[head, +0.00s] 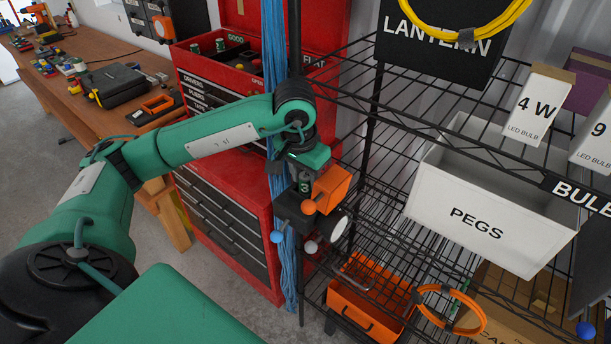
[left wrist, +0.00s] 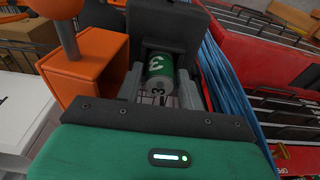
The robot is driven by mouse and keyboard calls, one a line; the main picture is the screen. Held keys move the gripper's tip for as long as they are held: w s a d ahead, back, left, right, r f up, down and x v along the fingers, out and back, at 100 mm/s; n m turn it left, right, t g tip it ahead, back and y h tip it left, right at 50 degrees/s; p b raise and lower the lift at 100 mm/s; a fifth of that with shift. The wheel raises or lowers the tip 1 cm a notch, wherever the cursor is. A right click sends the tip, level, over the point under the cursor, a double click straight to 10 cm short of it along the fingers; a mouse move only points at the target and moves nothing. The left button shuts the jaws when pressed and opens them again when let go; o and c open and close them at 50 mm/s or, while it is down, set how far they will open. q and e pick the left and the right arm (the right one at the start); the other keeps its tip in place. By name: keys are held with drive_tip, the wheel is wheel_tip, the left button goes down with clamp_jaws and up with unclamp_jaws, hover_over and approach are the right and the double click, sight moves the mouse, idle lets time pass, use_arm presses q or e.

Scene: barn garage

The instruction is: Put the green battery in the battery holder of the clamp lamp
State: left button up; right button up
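The clamp lamp hangs at the rack's left post, with an orange block (head: 331,188), a black body (head: 291,208) and a round pale lens (head: 340,229). My left gripper (head: 304,178) is directly above the black body, its fingers pointing down. The green battery (head: 304,187), marked 3, is between the fingers; it also shows in the left wrist view (left wrist: 160,67). The grey fingers (left wrist: 160,84) appear closed on its sides. The black battery holder (left wrist: 172,25) surrounds the battery's far end; its depth inside is hidden. My right gripper is not in view.
The black wire rack (head: 372,130) bears a white PEGS bin (head: 470,205) and an orange bin (head: 362,312). Blue cables (head: 275,50) hang close behind the gripper. A red tool chest (head: 225,215) stands left, with green batteries (head: 220,45) on top. A workbench (head: 95,105) is at far left.

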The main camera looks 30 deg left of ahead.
use_arm(q)
drive_tip(key=shift+r, duration=0.65)
wheel_tip(320, 180, up, 11)
drive_tip(key=s+b, duration=0.1)
drive_tip(key=b, duration=0.1)
drive_tip(key=shift+s+b, duration=0.3)
drive_tip(key=shift+s, duration=0.1)
